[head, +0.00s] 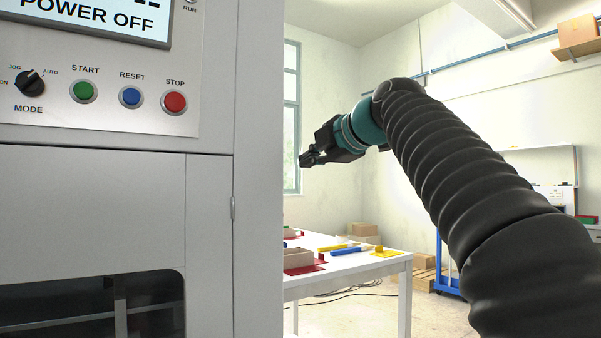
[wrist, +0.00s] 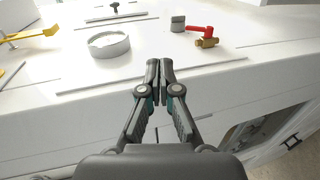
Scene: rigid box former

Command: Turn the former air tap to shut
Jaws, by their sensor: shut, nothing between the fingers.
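What looks like the air tap shows in the wrist view, with a red handle (wrist: 200,29) and a small brass body (wrist: 207,43). A short grey cylinder (wrist: 178,23) sits at the handle's left end. The handle lies roughly sideways in the picture. My gripper (wrist: 160,66) is shut and empty, its fingertips together, below and left of the tap in the picture and apart from it. In the head view my gripper (head: 308,159) is beside the right edge of the grey machine cabinet (head: 100,205). I cannot make out the tap in the head view.
The wrist view shows a white surface with a round grey ring (wrist: 108,44), a black knob (wrist: 114,8) and a yellow part (wrist: 32,34). In the head view, the machine's display (head: 95,18) reads POWER OFF. A white table (head: 350,264) with boxes and tools stands behind.

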